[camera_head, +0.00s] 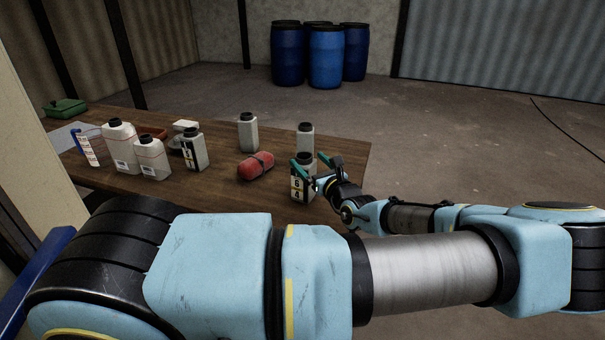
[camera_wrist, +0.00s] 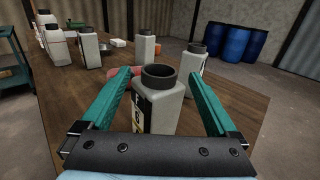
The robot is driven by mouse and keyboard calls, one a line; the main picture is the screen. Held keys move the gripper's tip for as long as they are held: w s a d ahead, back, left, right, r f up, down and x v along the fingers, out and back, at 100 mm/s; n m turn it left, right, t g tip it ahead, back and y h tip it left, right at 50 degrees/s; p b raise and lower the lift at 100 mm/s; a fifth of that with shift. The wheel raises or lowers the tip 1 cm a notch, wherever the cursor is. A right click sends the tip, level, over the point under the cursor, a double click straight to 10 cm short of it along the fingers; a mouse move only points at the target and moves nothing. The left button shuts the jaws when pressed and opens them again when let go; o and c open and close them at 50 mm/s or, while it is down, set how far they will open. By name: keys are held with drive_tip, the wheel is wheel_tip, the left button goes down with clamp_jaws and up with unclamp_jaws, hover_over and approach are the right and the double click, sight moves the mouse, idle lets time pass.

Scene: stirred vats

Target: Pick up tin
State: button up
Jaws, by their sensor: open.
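A grey square-bodied tin (camera_head: 304,184) with a black round top and a black-and-white number label stands upright near the table's right end. In the wrist view the same tin (camera_wrist: 163,107) stands between the two teal fingers. My gripper (camera_head: 307,159) is open, with one finger on each side of the tin. In the wrist view, gaps show between the tin and both fingers of my gripper (camera_wrist: 160,73). The lower part of the tin is hidden behind the gripper's palm there.
Similar grey containers stand close behind (camera_head: 306,136) and farther left (camera_head: 248,133) on the wooden table (camera_head: 215,191). A red strapped canister (camera_head: 255,166) lies left of the tin. White jugs (camera_head: 120,148) stand at the left. Blue barrels (camera_head: 326,58) stand on the floor beyond.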

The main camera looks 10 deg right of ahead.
sight(300, 153)
drive_tip(key=shift+p+x, duration=0.95)
drive_tip(key=shift+x, duration=2.2)
clamp_jaws()
